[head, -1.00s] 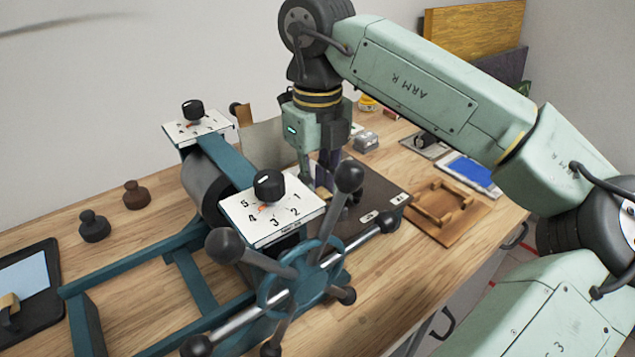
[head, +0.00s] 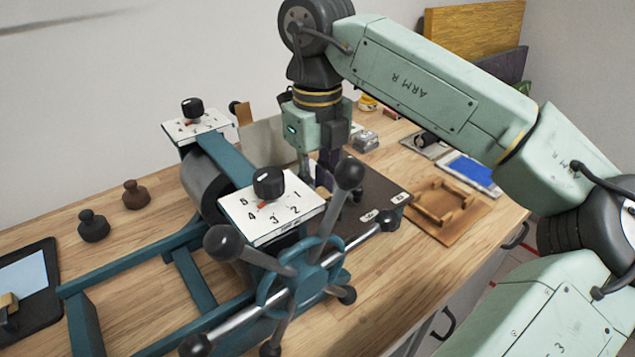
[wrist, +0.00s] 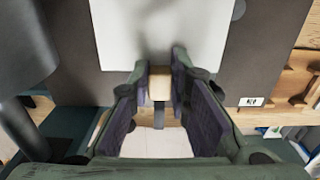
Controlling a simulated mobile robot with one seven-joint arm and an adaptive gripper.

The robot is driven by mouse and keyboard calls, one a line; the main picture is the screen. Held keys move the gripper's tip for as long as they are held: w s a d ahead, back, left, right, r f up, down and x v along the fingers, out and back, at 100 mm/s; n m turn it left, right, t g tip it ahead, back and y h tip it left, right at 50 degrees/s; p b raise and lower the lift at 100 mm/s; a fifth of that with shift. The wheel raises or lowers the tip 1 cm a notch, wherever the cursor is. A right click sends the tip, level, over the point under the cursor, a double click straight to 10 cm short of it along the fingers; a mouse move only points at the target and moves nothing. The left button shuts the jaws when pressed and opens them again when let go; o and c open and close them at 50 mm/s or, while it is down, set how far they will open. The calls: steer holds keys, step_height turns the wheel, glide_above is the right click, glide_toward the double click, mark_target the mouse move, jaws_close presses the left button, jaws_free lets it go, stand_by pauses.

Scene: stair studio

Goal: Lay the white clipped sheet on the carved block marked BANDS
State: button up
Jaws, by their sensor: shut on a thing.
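My gripper (head: 322,182) is low over the dark press bed (head: 375,196), behind the near dial of the press. In the wrist view my gripper (wrist: 160,80) is shut on a small tan clip (wrist: 160,86). The white sheet (wrist: 160,35) extends from the clip toward the top of the wrist view, over a dark grey surface. Whether the sheet touches that surface is unclear. I cannot make out a block marked BANDS; small white labels (head: 368,216) on the bed's edge are too small to read in the head view.
The teal press has a spoked handwheel (head: 300,283), numbered dials (head: 272,207) and a dark roller (head: 203,185) close to my gripper. A pale upright panel (head: 265,140) stands behind it. A wooden frame (head: 442,205) and a blue-faced tray (head: 468,172) lie to the right.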

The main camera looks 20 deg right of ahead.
stand_by(0.3)
steer(key=o, duration=0.8)
steer(key=shift+o, duration=0.2)
steer(key=shift+r, duration=0.15)
steer(key=shift+r+p, duration=2.7)
steer(key=shift+r, duration=1.2)
steer(key=shift+f, duration=0.1)
